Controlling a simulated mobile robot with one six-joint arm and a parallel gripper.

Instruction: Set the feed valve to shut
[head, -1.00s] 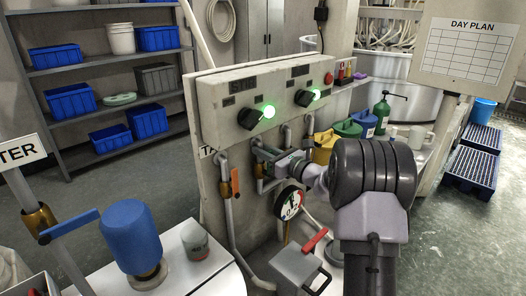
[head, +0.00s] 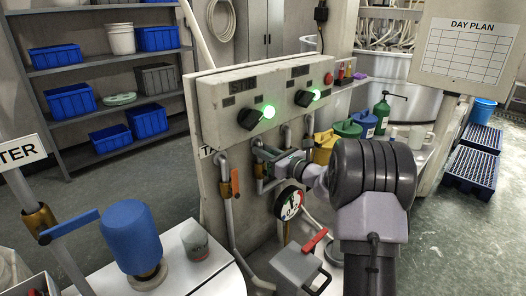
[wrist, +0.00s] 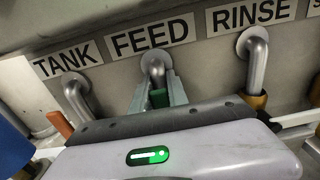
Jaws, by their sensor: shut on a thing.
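The feed valve sits under the FEED label (wrist: 153,39) in the wrist view, below a grey bent pipe (wrist: 153,65). The rest of the valve is hidden behind the gripper body, so I cannot tell the handle's full angle. In the head view my gripper (head: 268,160) reaches to the pipes on the grey panel (head: 255,205), and the arm covers much of that area.
Left of the feed valve is the TANK pipe with an orange lever (head: 235,182); right is the RINSE pipe (wrist: 256,62) with a brass fitting. A pressure gauge (head: 289,203) and a grey box with a red handle (head: 299,265) sit below. Green lamps (head: 268,112) glow above.

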